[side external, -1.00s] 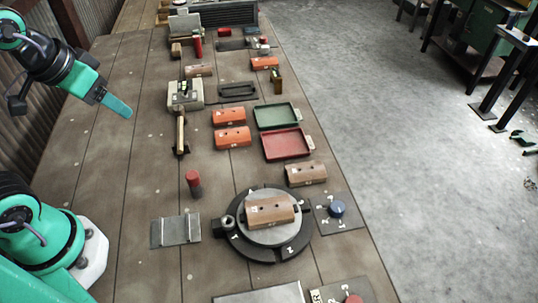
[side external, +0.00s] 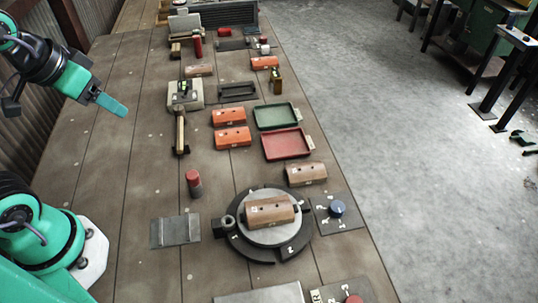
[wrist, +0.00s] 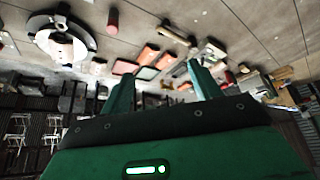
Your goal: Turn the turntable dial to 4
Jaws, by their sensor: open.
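The turntable (side external: 240,236) is a dark round base with a lighter disc, and a tan two-holed block (side external: 270,211) lies on it. Beside it on the right, a blue dial knob (side external: 337,208) sits on a dark plate (side external: 325,227) with white marks around it. The marks are too small to read the dial's setting. My gripper (side external: 110,103) is at the upper left, raised and well apart from the dial. In the wrist view its two fingers (wrist: 163,82) are spread with nothing between them. The turntable (wrist: 88,40) shows there at upper left; the dial cannot be made out.
A red-topped cylinder (side external: 193,183) and a grey metal plate (side external: 175,231) stand left of the turntable. Another tan block (side external: 306,174) lies behind the dial. Red (side external: 287,144) and green (side external: 276,116) trays are farther back. A red knob (side external: 353,299) shows at the front edge.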

